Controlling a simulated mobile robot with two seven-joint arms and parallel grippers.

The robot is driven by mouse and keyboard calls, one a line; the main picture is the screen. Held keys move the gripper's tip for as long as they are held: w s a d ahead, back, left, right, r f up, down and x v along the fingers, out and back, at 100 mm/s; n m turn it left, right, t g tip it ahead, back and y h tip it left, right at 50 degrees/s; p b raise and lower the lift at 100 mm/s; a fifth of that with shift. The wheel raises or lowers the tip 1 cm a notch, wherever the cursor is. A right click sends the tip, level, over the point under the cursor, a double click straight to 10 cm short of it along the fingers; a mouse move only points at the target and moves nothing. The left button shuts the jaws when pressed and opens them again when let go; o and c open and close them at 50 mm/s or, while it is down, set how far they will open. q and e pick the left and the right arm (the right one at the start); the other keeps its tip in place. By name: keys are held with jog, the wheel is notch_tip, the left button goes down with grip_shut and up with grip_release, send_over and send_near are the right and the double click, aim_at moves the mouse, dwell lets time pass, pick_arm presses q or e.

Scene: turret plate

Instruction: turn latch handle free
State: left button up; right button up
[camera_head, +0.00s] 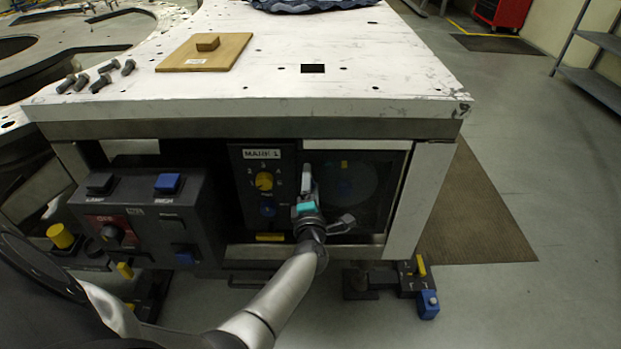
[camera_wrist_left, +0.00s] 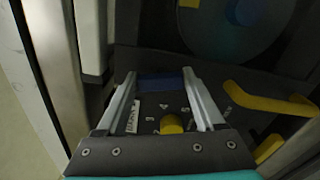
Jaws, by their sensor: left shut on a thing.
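My left gripper (camera_head: 307,173) is at the front of the bench, in front of the seam between the dark MARK 1 panel (camera_head: 240,199) and the dark window door (camera_head: 380,175). In the left wrist view its two fingers (camera_wrist_left: 160,84) sit apart on either side of a blue bar, which I take to be the latch handle (camera_wrist_left: 160,88). The gripper is shut on this bar. In the head view the gripper hides the handle. My right gripper is in neither view.
A yellow dial (camera_head: 264,181) sits left of the gripper and also shows in the wrist view (camera_wrist_left: 172,124). A yellow bar (camera_wrist_left: 262,100) is right of the fingers in the wrist view. A grey control box (camera_head: 150,215) stands at left; the bench top (camera_head: 380,60) overhangs the panel.

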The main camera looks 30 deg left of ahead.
pick_arm(q)
jog(key=shift+m+p, duration=0.45)
jog(key=shift+m, duration=1.05)
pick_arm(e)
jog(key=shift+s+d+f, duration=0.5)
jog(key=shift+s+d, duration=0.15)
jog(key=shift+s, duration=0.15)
pick_arm(q)
jog(key=shift+f, duration=0.1)
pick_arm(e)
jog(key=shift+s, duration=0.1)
pick_arm(q)
jog(key=o, duration=1.4)
jog(key=shift+s, duration=0.1)
jog(key=p+v, duration=0.3)
jog(key=v, duration=1.2)
jog(key=shift+d+p, duration=0.15)
jog(key=shift+p, duration=0.25)
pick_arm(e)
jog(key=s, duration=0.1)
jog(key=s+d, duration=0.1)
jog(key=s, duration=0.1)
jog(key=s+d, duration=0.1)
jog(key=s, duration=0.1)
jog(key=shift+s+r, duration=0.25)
